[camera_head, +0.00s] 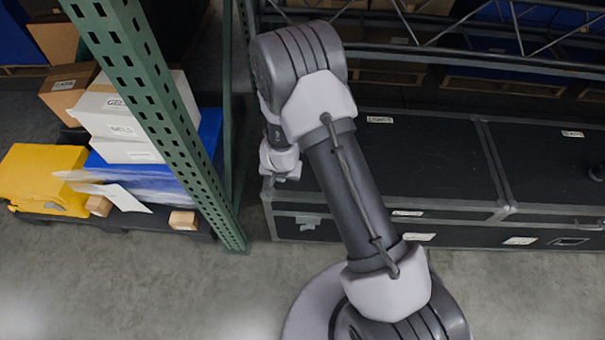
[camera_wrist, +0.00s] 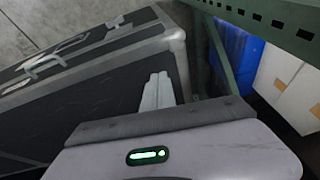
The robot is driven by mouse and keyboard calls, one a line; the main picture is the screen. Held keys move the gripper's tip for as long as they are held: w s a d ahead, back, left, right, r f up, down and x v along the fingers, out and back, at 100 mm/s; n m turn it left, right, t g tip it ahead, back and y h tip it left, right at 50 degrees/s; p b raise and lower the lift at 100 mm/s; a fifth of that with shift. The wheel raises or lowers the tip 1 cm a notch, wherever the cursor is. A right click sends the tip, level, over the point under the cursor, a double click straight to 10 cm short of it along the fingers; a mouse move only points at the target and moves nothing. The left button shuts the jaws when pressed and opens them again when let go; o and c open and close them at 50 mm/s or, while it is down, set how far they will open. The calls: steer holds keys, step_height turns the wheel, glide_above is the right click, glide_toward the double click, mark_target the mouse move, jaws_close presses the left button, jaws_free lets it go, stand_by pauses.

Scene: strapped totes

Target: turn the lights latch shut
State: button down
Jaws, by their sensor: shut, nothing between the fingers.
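My gripper (camera_wrist: 158,92) shows in the wrist view with its two pale fingers together and nothing between them. A metal latch (camera_wrist: 45,63) sits on the case's front face, to the left of and apart from the fingers. In the head view a latch (camera_head: 308,221) shows low on the case front, below the end of my arm. Another latch (camera_head: 590,225) is at the far right. The label text is too small to read, so I cannot tell which latch is lights.
The long black case (camera_head: 430,160) has pale labels and metal edging. A green perforated rack post (camera_head: 150,100) stands close to its left end. Beyond it are white boxes (camera_head: 125,115) and a yellow tote (camera_head: 45,180). The concrete floor in front is clear.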

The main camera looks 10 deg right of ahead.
steer(key=s+d+f+h+p, duration=0.15)
steer(key=s+f, duration=0.25)
steer(key=f, duration=0.4)
steer(key=s+d+f+h, duration=0.1)
steer(key=s+d+f, duration=0.2)
steer(key=s+f, duration=0.35)
steer(key=b, duration=0.5)
glide_toward(314, 228)
steer(key=shift+n+g, duration=0.3)
steer(key=shift+g, duration=0.1)
steer(key=w+f, duration=0.2)
steer(key=f, duration=0.1)
steer(key=w+f, duration=0.1)
steer(key=f, duration=0.1)
steer(key=shift+w, duration=0.2)
steer(key=shift+s+d+f+b, duration=0.1)
steer(key=shift+d+f+b, duration=0.2)
steer(key=shift+f, duration=0.25)
steer(key=shift+f+b, duration=0.25)
steer(key=shift+b, duration=0.1)
steer(key=shift+s+d+f+b, duration=0.3)
steer(key=shift+d+f+b, duration=0.45)
steer(key=shift+b, duration=0.45)
steer(key=shift+s+r, duration=0.2)
steer(key=shift+r, duration=0.05)
